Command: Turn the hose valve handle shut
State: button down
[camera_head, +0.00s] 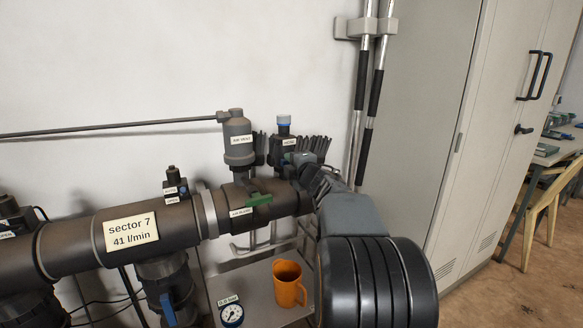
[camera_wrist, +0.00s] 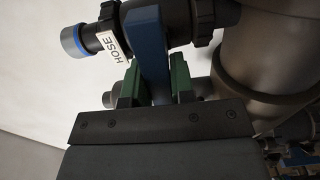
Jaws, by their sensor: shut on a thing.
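The hose valve handle (camera_wrist: 151,40) is a flat blue lever in the wrist view. It stands across the dark hose outlet (camera_wrist: 180,22) in the picture and runs down between my green finger pads. My gripper (camera_wrist: 156,82) is shut on the lever near its lower end. A white "HOSE" tag (camera_wrist: 113,46) hangs just left of the lever. In the head view my gripper (camera_head: 302,162) is at the right end of the manifold, by the blue-capped hose outlet (camera_head: 284,127). The lever is hidden there behind my gripper.
The grey air vent (camera_head: 238,140) and a green lever (camera_head: 258,200) sit left of my gripper. An orange jug (camera_head: 289,284) and a gauge (camera_head: 231,313) are on the shelf below. Poles (camera_head: 372,90) and a cabinet (camera_head: 435,110) stand to the right.

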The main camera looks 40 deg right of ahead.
dwell(0.4)
jog(key=c, duration=1)
grip_release()
jog(key=shift+s, duration=0.1)
jog(key=s+a+p, duration=0.1)
jog(key=s+a, duration=0.1)
jog(key=s, duration=1.1)
jog(key=shift+s+p, duration=0.25)
jog(key=shift+p, duration=0.1)
